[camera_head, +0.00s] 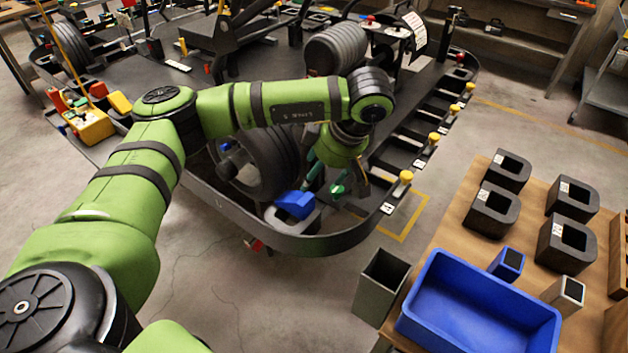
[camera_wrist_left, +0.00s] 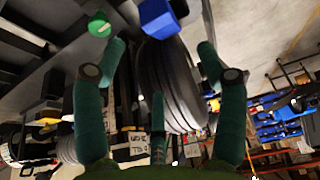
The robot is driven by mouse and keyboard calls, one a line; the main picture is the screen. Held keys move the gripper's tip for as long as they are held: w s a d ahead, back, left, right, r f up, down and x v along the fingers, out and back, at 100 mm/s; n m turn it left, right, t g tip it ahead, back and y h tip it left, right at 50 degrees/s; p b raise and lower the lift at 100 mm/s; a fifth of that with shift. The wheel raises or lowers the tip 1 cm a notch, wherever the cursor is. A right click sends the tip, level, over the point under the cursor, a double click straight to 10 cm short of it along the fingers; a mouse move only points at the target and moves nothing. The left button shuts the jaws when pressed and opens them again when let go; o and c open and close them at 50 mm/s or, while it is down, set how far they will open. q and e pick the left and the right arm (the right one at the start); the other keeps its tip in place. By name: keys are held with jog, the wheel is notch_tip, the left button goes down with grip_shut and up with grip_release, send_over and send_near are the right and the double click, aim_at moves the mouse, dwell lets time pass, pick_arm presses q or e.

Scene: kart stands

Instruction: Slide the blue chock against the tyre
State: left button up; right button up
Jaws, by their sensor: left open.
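The blue chock (camera_head: 295,204) sits at the front edge of the kart stand, just in front of the black tyre (camera_head: 262,172). In the left wrist view the blue chock (camera_wrist_left: 158,18) shows at the top, close to the ribbed tyre (camera_wrist_left: 172,85); I cannot tell whether they touch. My left gripper (camera_head: 318,182) points down just right of the chock, partly hidden by its own wrist. In the left wrist view its teal fingers (camera_wrist_left: 155,75) are spread apart with nothing between them gripped. My right gripper is not in view.
A green knob (camera_head: 337,190) stands close to my left gripper. The stand's black raised rim (camera_head: 330,243) curves around the front. Yellow-topped posts (camera_head: 405,177) line its right side. A wooden table with a blue bin (camera_head: 478,308) and dark blocks (camera_head: 566,243) is at the lower right.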

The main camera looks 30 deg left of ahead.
pick_arm(q)
jog(key=shift+r, duration=0.3)
jog(key=shift+d, duration=0.1)
